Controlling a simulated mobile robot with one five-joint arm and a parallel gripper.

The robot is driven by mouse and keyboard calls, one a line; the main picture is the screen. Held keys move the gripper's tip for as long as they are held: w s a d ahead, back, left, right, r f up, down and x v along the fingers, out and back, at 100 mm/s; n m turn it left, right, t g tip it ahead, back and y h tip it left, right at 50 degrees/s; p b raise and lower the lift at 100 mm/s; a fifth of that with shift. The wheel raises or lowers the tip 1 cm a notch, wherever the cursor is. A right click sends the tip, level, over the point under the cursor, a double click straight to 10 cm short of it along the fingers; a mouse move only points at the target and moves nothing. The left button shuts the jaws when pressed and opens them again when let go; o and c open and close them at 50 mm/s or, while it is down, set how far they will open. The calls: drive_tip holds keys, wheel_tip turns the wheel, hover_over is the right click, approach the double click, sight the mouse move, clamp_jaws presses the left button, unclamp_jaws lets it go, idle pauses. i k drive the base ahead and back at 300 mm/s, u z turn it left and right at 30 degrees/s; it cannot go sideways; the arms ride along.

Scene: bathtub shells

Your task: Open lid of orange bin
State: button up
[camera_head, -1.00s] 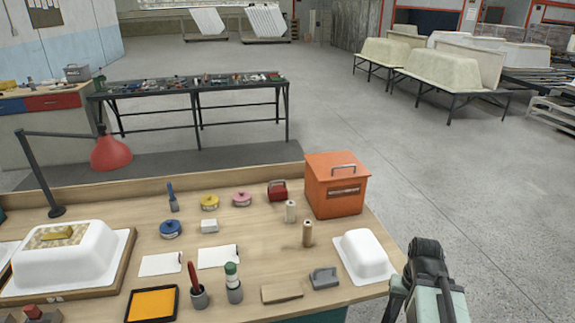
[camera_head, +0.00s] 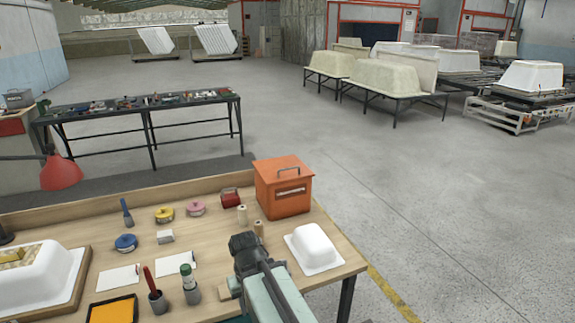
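The orange bin (camera_head: 284,192) stands upright at the far right corner of the workbench. Its lid (camera_head: 283,167) is closed on top, with a pale handle (camera_head: 289,170) across it. A slot with a metal edge shows on its front face. My arm reaches up from the bottom of the picture over the bench's front right part, with its end short of the bin and apart from it. My gripper's fingers cannot be made out.
A white tub model (camera_head: 313,247) sits right of my arm on the bench (camera_head: 345,262). Open floor (camera_head: 430,215) lies to the right.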

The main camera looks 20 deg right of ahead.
sight(276, 171)
drive_tip(key=u, duration=0.05)
drive_tip(key=i, duration=0.95)
